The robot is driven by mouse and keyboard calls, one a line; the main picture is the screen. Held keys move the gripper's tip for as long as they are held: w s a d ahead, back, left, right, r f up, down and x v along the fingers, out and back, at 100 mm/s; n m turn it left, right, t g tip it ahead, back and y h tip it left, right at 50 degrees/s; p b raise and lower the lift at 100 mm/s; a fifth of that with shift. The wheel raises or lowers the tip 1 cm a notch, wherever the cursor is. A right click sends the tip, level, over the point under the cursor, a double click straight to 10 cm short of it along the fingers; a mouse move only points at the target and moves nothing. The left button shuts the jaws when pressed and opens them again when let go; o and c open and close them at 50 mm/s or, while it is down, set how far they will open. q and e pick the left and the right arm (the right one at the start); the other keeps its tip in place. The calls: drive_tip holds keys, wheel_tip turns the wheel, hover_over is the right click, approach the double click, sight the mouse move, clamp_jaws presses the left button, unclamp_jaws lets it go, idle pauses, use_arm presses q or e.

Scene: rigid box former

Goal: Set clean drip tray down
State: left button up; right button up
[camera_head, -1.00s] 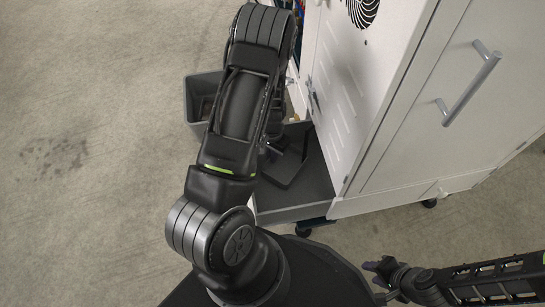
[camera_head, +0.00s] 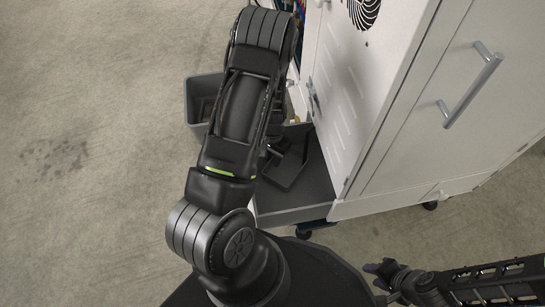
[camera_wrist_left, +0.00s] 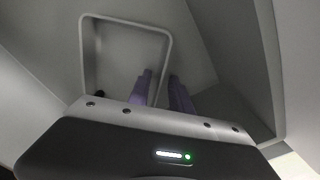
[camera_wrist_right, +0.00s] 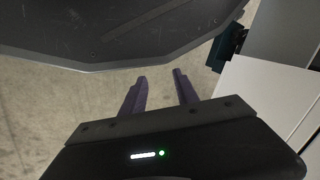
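A dark flat tray-like piece (camera_head: 292,168), which I take for the drip tray, lies low inside a grey open-topped base (camera_head: 318,185) beside the cabinet. My left arm covers part of it. My left gripper shows in the left wrist view (camera_wrist_left: 160,76), its two purple fingers apart.
A white cabinet (camera_head: 400,120) with a bar handle (camera_head: 474,85) stands close on the right, on castors. A grey bin (camera_head: 196,100) stands on the floor behind my left arm. The concrete floor on the left (camera_head: 90,200) is clear.

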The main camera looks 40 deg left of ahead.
use_arm(q)
wheel_tip(320, 180, up, 12)
drive_tip(key=p, duration=0.4)
drive_tip(key=shift+r+p, duration=0.15)
drive_tip(key=shift+p, duration=0.2)
